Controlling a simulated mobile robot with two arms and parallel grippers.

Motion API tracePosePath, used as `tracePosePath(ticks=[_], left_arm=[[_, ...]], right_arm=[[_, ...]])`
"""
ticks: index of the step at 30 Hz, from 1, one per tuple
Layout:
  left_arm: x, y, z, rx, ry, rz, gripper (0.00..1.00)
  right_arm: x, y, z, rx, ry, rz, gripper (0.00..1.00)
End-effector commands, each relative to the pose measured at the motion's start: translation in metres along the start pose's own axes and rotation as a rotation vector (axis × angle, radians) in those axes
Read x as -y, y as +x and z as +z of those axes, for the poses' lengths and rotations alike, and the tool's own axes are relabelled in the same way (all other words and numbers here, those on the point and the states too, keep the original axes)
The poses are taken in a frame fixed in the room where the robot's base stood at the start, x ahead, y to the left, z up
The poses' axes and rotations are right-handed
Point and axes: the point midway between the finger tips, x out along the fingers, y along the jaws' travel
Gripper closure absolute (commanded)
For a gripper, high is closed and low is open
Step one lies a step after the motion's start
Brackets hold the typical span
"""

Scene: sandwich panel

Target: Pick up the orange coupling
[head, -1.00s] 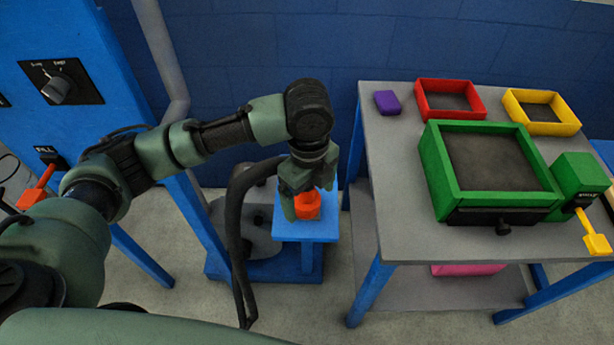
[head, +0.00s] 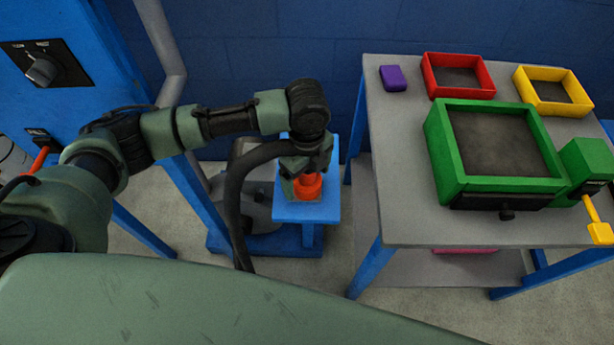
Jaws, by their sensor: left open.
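The orange coupling (head: 309,187) stands on the small blue stand (head: 318,212) near the middle of the head view. My left gripper (head: 304,184) reaches down over it from above. The gripper is open, with its fingers around or just beside the coupling; I cannot tell whether they touch it. The gripper and wrist hide the coupling's upper part. My right gripper is not in view.
A grey table (head: 400,215) to the right holds a purple block (head: 393,78), a red tray (head: 429,78), a yellow tray (head: 582,100) and a green tray (head: 445,165). A blue panel (head: 75,110) with a knob stands at left. A dark hose hangs beside my wrist.

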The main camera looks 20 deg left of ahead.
Motion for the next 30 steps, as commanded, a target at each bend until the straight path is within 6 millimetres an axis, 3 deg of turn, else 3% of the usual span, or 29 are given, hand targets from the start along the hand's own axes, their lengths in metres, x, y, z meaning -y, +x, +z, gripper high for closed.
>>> tracePosePath(ticks=[5,13,23,30], left_arm=[[0.0,0.0,0.0,0.0,0.0,0.0,0.11],[0.0,0.0,0.0,0.0,0.0,0.0,0.83],[0.0,-0.002,0.0,0.0,-0.001,-0.001,0.84],[0.001,-0.013,-0.001,0.0,-0.003,-0.001,0.84]], right_arm=[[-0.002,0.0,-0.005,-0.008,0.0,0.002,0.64],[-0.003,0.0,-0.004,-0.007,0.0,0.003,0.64],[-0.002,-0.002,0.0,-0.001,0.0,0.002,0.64],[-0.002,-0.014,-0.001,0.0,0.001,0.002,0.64]])
